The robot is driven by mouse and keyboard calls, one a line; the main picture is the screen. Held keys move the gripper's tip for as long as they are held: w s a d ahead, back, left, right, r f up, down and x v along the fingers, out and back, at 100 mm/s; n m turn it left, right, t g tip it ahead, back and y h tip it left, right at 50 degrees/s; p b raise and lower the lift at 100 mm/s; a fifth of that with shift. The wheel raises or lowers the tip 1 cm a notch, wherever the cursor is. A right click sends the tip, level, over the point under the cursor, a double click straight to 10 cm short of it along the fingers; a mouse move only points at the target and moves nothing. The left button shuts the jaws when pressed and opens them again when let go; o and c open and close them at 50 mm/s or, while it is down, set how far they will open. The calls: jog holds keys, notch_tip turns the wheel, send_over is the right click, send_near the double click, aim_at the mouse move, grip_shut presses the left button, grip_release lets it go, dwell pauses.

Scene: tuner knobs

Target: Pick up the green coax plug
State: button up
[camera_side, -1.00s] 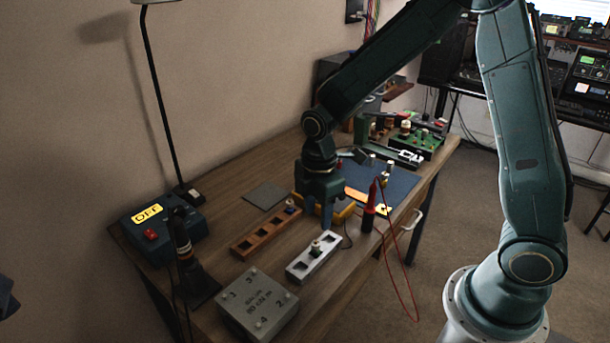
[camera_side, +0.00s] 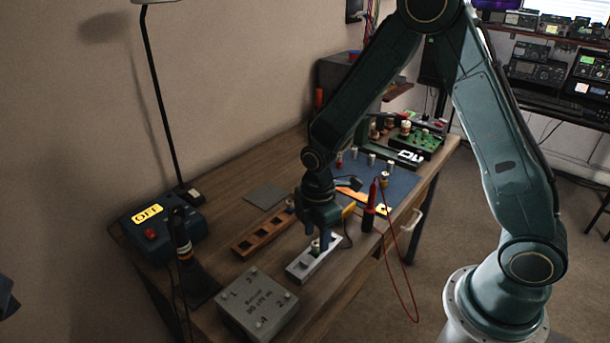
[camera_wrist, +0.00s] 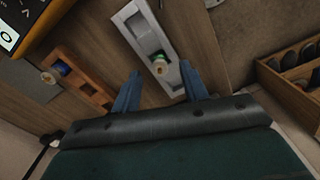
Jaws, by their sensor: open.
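The green coax plug (camera_wrist: 159,66) stands in a grey-white slotted block, its metallic top and green band showing in the wrist view. In the side view the plug (camera_side: 316,245) sits in the same block (camera_side: 303,270), partly covered by my gripper. My gripper (camera_wrist: 158,84) is open, with its two blue fingers on either side of the plug's line and the plug between and slightly ahead of the tips. In the side view my gripper (camera_side: 318,235) is just above the block. I cannot tell whether a finger touches the plug.
A brown slotted block (camera_side: 262,238) with a blue-banded plug (camera_wrist: 62,68) lies beside the pale block. A grey numbered box (camera_side: 257,303) stands in front. A red probe (camera_side: 370,207) with a cable stands to the right, close to my gripper.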

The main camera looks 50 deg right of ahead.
aim_at(316, 241)
jog(key=shift+f, duration=1.5)
grip_shut()
